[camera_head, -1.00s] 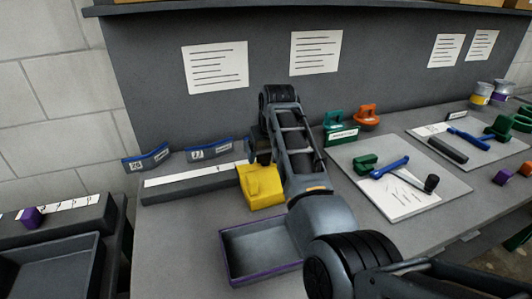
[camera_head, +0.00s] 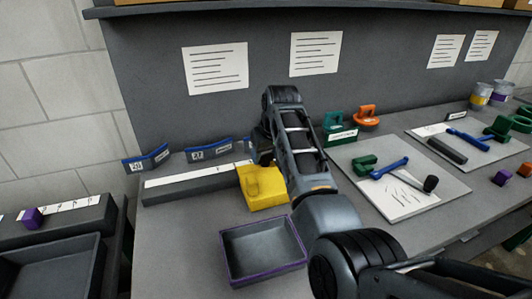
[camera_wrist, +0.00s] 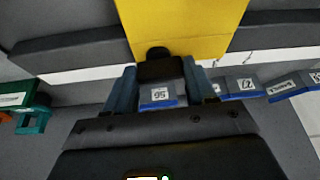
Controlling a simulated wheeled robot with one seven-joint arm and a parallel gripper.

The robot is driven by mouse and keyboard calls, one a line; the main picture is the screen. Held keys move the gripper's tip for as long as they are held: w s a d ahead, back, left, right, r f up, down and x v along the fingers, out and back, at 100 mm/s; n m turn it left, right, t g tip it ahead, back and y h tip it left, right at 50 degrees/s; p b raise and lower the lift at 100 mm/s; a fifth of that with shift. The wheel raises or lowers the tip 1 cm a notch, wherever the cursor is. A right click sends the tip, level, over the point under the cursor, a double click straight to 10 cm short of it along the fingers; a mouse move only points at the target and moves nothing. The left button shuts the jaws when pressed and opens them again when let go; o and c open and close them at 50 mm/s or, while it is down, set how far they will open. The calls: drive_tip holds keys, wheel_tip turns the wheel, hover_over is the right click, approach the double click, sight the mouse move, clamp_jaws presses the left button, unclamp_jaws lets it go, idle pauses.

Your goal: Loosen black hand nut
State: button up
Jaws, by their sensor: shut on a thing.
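In the wrist view the black hand nut (camera_wrist: 158,69) sits at the block's lower side. My gripper (camera_wrist: 160,76) is shut on it, one finger on each side. In the head view my arm hides the nut and fingertips.
Blue-edged numbered holders (camera_head: 212,151) stand behind the long bar (camera_head: 195,184). An empty purple-rimmed tray (camera_head: 262,280) lies before the block. To the right, a grey board (camera_head: 440,197) holds a blue-handled tool (camera_head: 390,168). Green and orange pieces (camera_head: 366,116) stand behind it.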

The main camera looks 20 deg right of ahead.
drive_tip(key=n, duration=0.2)
drive_tip(key=n+y+p, duration=0.1)
drive_tip(key=n, duration=0.1)
drive_tip(key=shift+d+g+y, duration=0.15)
drive_tip(key=shift+g+y, duration=0.15)
drive_tip(key=n+b, duration=0.1)
drive_tip(key=n, duration=0.1)
drive_tip(key=n+g+y, duration=0.1)
drive_tip(key=n, duration=0.1)
drive_tip(key=shift+w+d+f+n+b, duration=0.1)
drive_tip(key=shift+w+f+n+b, duration=0.05)
drive_tip(key=shift+n+b, duration=0.25)
drive_tip(key=n+g+b, duration=0.1)
drive_tip(key=n+b, duration=0.1)
drive_tip(key=n+y+b, duration=0.1)
drive_tip(key=n+b, duration=0.2)
drive_tip(key=shift+w+f+g, duration=0.1)
drive_tip(key=shift+w+g, duration=0.05)
drive_tip(key=shift+g, duration=0.25)
drive_tip(key=n+g+b, duration=0.1)
drive_tip(key=n+b, duration=0.2)
drive_tip(key=b, duration=0.1)
drive_tip(key=shift+r, duration=0.3)
drive_tip(key=o, duration=1)
drive_tip(key=shift+o, duration=0.2)
drive_tip(key=v, duration=0.7)
drive_tip(key=shift+d+r+b, duration=0.25)
drive_tip(key=shift+d+b, duration=0.05)
drive_tip(key=shift+b, duration=0.05)
